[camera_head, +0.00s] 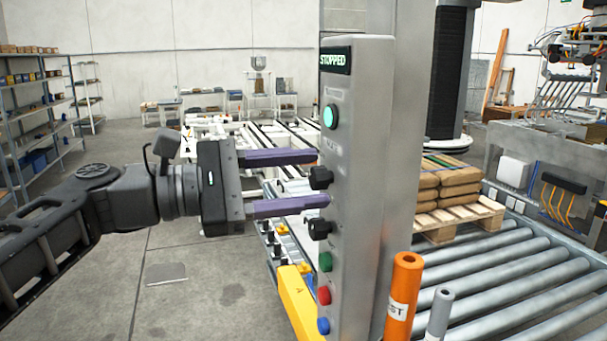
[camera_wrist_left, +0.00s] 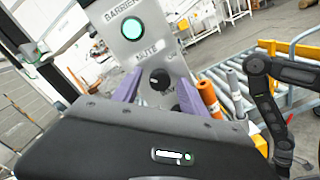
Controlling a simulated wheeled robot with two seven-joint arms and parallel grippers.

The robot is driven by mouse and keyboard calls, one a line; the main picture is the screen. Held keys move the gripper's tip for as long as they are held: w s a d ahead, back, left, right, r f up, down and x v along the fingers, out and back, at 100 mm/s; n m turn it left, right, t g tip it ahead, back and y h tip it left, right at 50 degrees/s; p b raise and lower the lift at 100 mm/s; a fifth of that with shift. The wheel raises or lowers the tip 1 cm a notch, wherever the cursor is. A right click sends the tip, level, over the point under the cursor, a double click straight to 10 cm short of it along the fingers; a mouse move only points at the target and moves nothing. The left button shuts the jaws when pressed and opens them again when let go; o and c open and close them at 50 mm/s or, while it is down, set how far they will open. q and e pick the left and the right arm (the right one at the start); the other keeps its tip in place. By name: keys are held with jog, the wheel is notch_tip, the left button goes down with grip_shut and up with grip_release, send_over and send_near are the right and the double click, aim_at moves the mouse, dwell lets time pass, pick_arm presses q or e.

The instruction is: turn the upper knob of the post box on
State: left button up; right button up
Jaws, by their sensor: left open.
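The grey post box (camera_head: 350,120) stands upright, with a display reading STOPPED at its top and a lit green button below. The upper knob (camera_head: 321,177) is black and sits on the box's front face, above a second black knob (camera_head: 320,229). My left gripper (camera_head: 322,179) is open, with one purple finger above the upper knob's height and one below it. In the left wrist view the upper knob (camera_wrist_left: 159,79) shows between the two fingers, under the MUTE label. Whether the fingers touch it I cannot tell. My right gripper is not in view.
Green, red (camera_head: 324,295) and blue buttons sit lower on the box. An orange cylinder (camera_head: 403,295) and a grey one stand to its right, before the roller conveyor (camera_head: 510,290). A pallet with stacked sacks (camera_head: 455,185) is behind.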

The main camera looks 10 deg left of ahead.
pick_arm(q)
jog(key=shift+w+d, duration=0.1)
jog(key=shift+d, duration=0.1)
jog(key=shift+c, duration=0.3)
grip_shut()
